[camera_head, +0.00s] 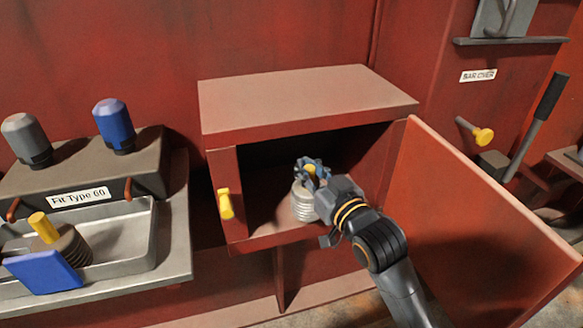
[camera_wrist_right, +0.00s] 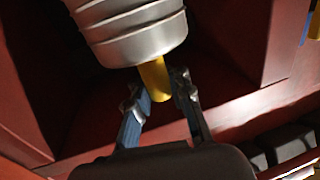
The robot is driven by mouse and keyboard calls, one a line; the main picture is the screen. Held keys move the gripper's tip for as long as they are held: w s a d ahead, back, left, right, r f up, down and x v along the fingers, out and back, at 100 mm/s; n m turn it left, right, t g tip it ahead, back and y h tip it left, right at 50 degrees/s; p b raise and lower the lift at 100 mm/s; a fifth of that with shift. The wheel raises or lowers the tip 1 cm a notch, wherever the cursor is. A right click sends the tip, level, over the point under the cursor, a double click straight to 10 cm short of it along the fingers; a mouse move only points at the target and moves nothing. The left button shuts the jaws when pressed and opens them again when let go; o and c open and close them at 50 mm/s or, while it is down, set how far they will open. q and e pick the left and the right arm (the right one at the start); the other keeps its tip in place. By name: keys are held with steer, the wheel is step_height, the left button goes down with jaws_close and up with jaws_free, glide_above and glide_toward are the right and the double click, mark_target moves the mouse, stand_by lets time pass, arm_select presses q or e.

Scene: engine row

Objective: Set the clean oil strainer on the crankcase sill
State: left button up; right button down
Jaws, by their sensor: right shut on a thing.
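The clean oil strainer (camera_head: 302,204) is a pale grey ribbed cylinder with a yellow handle. It is upright inside the open crankcase, just behind the front sill (camera_head: 275,240). I cannot tell whether its base touches the floor there. My right gripper (camera_head: 312,172) reaches in from the lower right, its blue fingers shut on the yellow handle. The right wrist view shows the handle between the fingertips (camera_wrist_right: 160,88) and the strainer's ribbed body (camera_wrist_right: 130,30) beyond. My left gripper is not in view.
The crankcase door (camera_head: 475,225) stands open to the right. A yellow knob (camera_head: 225,204) sticks out at the opening's left. At the left, a metal tray (camera_head: 130,240) holds a dark ribbed strainer (camera_head: 75,247) and a blue flat thing (camera_head: 45,272), below grey and blue-capped items.

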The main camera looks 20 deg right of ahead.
steer(key=w+d+b+x, duration=0.1)
steer(key=d+x, duration=0.2)
steer(key=x, duration=0.9)
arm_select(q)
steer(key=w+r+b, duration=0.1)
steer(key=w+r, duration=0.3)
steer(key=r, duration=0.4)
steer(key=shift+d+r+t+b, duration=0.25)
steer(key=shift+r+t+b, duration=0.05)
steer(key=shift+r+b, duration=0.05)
arm_select(e)
step_height(320, 180, down, 7)
steer(key=shift+a, duration=0.4)
steer(key=shift+f, duration=0.15)
steer(key=c, duration=1.2)
jaws_free()
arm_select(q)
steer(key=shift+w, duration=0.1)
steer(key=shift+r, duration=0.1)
